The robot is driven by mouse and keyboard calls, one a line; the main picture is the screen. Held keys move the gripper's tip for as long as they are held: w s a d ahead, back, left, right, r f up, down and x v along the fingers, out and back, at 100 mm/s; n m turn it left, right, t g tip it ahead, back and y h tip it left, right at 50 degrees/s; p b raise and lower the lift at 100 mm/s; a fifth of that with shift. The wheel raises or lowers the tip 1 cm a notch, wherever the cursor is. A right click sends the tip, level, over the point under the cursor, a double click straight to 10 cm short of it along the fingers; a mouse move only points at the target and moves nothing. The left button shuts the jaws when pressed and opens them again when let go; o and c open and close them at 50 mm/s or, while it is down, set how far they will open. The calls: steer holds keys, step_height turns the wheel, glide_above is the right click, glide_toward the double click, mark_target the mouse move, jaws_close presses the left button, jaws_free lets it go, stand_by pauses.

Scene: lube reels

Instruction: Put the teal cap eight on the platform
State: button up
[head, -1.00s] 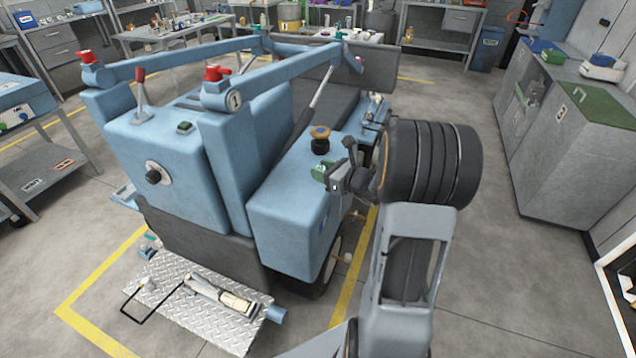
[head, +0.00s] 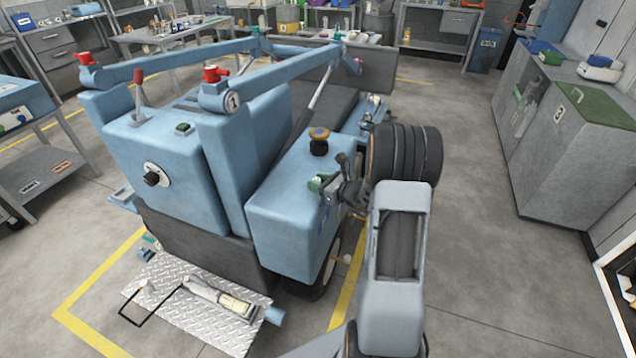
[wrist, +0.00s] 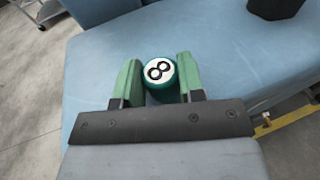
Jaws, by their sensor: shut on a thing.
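The teal cap eight (wrist: 161,71) has a white top with a black 8 and sits between the green fingers of my gripper (wrist: 157,82) in the wrist view. In the head view my gripper (head: 320,184) is at the right edge of the machine's blue housing (head: 290,205); the cap cannot be made out there. In the wrist view the cap is in front of the blue housing surface, and I cannot tell how far above it. A diamond-plate platform (head: 185,337) is low at the machine's lower left in the head view.
A grey and cream tool (head: 218,297) and a black wire handle (head: 145,308) lie on the platform. A black and yellow knob (head: 319,142) rises from the housing near my gripper. Blue lift arms (head: 170,68) run above the machine. The floor at right is open.

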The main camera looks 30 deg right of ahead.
steer(key=shift+f, duration=0.15)
steer(key=o, duration=0.4)
steer(key=shift+f, duration=0.1)
steer(key=o, duration=0.5)
